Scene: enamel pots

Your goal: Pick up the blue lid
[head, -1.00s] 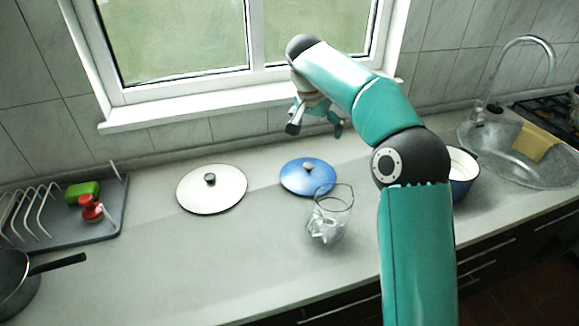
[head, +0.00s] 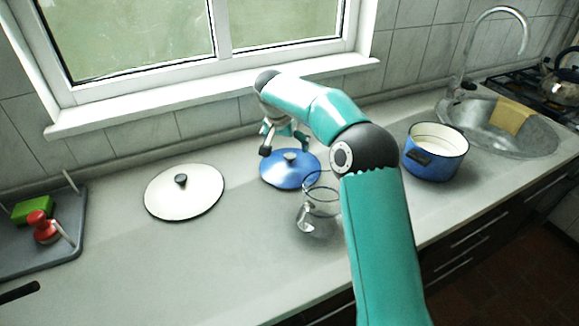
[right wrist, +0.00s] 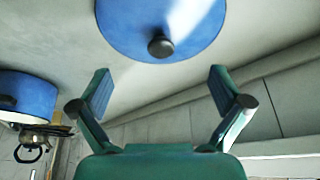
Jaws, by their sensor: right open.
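The blue lid (head: 284,175) lies flat on the counter, knob up, left of the blue pot. It also shows at the top of the right wrist view (right wrist: 125,25), with its dark round knob (right wrist: 161,46) toward me. My right gripper (head: 284,143) is at the lid's far edge in the head view, partly hidden by its own arm. In the right wrist view its two fingers (right wrist: 158,82) are spread wide with nothing between them, and the knob lies beyond the fingertips. My left gripper is in neither view.
A glass jar (head: 318,207) stands close in front of the lid, beside my right arm. A white lid (head: 185,193) lies to the left. The blue pot (head: 436,168) stands right of my arm, near the sink (head: 535,148). The window wall bounds the back.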

